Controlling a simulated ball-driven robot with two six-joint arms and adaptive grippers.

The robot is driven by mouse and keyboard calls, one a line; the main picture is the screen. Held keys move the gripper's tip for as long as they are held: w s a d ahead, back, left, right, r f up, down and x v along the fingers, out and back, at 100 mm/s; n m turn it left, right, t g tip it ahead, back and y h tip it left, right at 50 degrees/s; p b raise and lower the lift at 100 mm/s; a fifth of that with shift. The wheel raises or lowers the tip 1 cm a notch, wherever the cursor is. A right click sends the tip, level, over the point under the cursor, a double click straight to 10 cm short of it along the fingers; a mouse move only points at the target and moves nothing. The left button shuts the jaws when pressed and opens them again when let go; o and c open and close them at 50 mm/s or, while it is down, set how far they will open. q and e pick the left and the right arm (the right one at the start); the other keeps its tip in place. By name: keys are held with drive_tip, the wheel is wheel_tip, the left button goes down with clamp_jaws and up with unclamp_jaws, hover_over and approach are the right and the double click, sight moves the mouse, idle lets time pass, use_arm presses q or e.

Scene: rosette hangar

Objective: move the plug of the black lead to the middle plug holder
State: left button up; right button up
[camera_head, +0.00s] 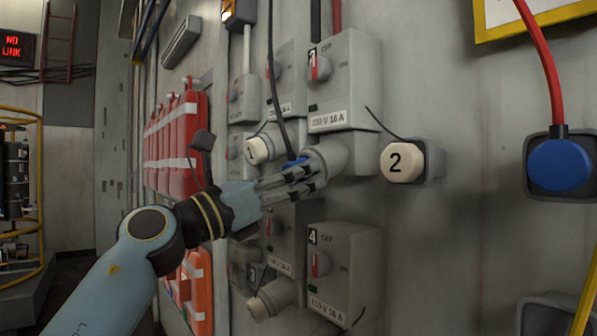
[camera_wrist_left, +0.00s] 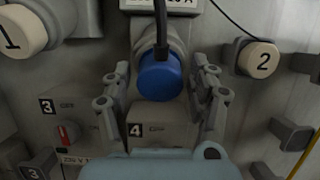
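The plug of the black lead is blue (camera_head: 297,161). It sits at the grey socket (camera_head: 335,155) below an upper switch box. The black lead (camera_head: 272,80) runs up from it. The left wrist view shows the blue plug (camera_wrist_left: 160,78) face-on, between my left gripper's fingers (camera_wrist_left: 160,92). Gaps show on both sides, so the gripper is open around it. In the head view the left gripper (camera_head: 295,182) partly hides the plug. Grey holders show at the right of the wrist view, one near the middle (camera_wrist_left: 291,133); I cannot tell which is the middle plug holder. My right gripper is not in view.
A blue plug with a red lead (camera_head: 560,165) sits in a holder at the right. A cream cap marked 2 (camera_head: 403,162) juts out right of the socket. Switch box 4 (camera_head: 345,270) is below. A yellow lead (camera_head: 588,290) hangs at the right edge.

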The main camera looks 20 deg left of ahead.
use_arm(q)
clamp_jaws()
drive_tip(key=shift+f, duration=0.1)
drive_tip(key=shift+s+f, duration=0.1)
drive_tip(key=shift+b+v, duration=0.75)
drive_tip(key=shift+v, duration=2.1)
drive_tip(key=shift+a, duration=0.1)
